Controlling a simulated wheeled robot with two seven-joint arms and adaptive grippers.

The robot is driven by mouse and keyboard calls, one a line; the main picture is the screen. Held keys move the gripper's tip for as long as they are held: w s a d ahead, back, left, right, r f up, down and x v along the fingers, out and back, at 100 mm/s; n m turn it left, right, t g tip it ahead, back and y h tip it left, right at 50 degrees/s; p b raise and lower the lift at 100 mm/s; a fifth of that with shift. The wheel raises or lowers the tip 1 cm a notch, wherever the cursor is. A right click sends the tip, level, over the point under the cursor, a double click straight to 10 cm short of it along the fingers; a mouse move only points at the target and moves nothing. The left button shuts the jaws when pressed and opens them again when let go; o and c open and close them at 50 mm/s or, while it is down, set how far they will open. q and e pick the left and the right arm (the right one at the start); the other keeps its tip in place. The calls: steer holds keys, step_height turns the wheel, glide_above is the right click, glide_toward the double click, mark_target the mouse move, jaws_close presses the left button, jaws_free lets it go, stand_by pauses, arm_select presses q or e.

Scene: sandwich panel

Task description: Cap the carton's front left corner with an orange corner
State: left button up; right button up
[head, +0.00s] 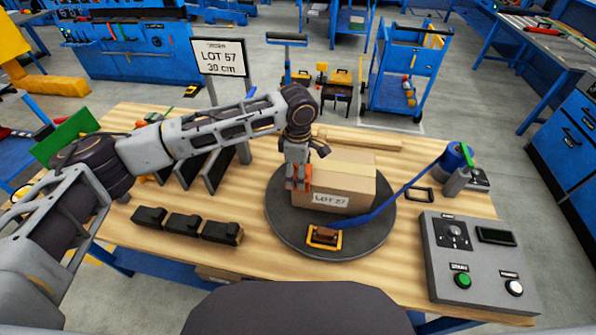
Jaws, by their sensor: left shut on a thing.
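The cardboard carton (345,180) sits on a round dark turntable (282,226), with a white lot label on its front face. My left gripper (298,184) points down at the carton's front left corner. It is shut on an orange corner (307,173), which shows as narrow strips around the fingers. The fingers hide most of the orange corner, and I cannot tell whether it touches the carton. My right gripper is not in view.
A blue strap (398,193) runs from a blue roll (457,157) to an orange-framed buckle (324,236) on the turntable. Black blocks (183,223) lie at the front left. Dark upright dividers (215,171) stand behind them. A grey control box (476,265) stands at the right.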

arm_select(q)
steer(key=shift+s+a+f, duration=0.1)
steer(key=shift+s+f, duration=0.1)
steer(key=shift+f, duration=0.25)
steer(key=shift+s+a+f, duration=0.1)
steer(key=shift+s+f, duration=0.1)
steer(key=shift+f, duration=0.2)
steer(key=o, duration=1.1)
steer(key=shift+d, duration=0.1)
steer(key=o, duration=0.3)
steer(key=shift+w+d+f, duration=0.1)
steer(key=shift+w, duration=0.2)
steer(key=shift+r, duration=0.4)
steer(key=shift+r, duration=5.85)
